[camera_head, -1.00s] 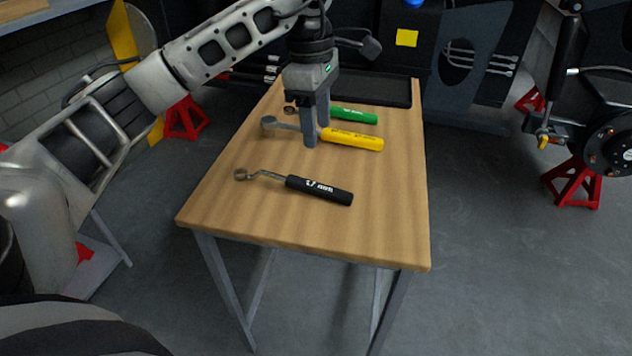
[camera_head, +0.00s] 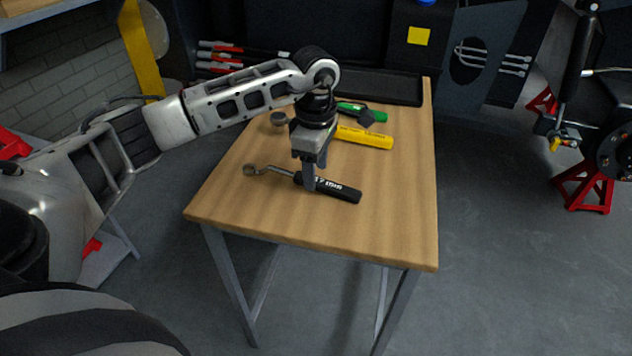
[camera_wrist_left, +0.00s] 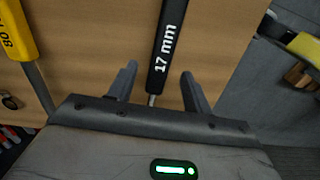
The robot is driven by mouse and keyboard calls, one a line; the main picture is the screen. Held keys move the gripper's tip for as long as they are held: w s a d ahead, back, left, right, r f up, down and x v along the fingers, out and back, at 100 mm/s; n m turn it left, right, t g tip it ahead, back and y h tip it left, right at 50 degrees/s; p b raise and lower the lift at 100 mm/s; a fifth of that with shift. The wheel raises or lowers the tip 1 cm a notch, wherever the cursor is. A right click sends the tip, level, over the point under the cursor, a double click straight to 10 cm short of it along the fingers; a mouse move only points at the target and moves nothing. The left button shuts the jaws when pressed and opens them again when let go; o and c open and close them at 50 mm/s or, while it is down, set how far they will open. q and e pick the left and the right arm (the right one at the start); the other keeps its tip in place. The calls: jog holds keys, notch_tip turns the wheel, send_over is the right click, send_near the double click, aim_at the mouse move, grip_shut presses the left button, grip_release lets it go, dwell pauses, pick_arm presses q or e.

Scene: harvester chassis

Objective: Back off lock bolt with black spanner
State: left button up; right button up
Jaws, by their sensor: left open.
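The black spanner (camera_head: 338,190) lies on the wooden table, its ring end to the left and its black handle to the right. In the left wrist view its handle (camera_wrist_left: 166,45), marked 17 mm, runs between my two fingers. My left gripper (camera_head: 309,184) is open, pointing down at the handle's left part, with a finger on either side. I cannot tell whether the fingers touch the handle. My right gripper is out of view. The lock bolt cannot be made out; a hub assembly (camera_head: 612,150) shows at the right edge.
The table (camera_head: 240,215) also carries a yellow-handled spanner (camera_head: 366,137) and a green-handled one (camera_head: 362,112) behind the black one, and a dark tray (camera_head: 390,87) at the back. A red stand (camera_head: 583,185) is on the floor at right. The table's front is clear.

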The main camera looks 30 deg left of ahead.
pick_arm(q)
jog(key=shift+f, duration=1.35)
grip_shut()
jog(key=shift+r, duration=0.1)
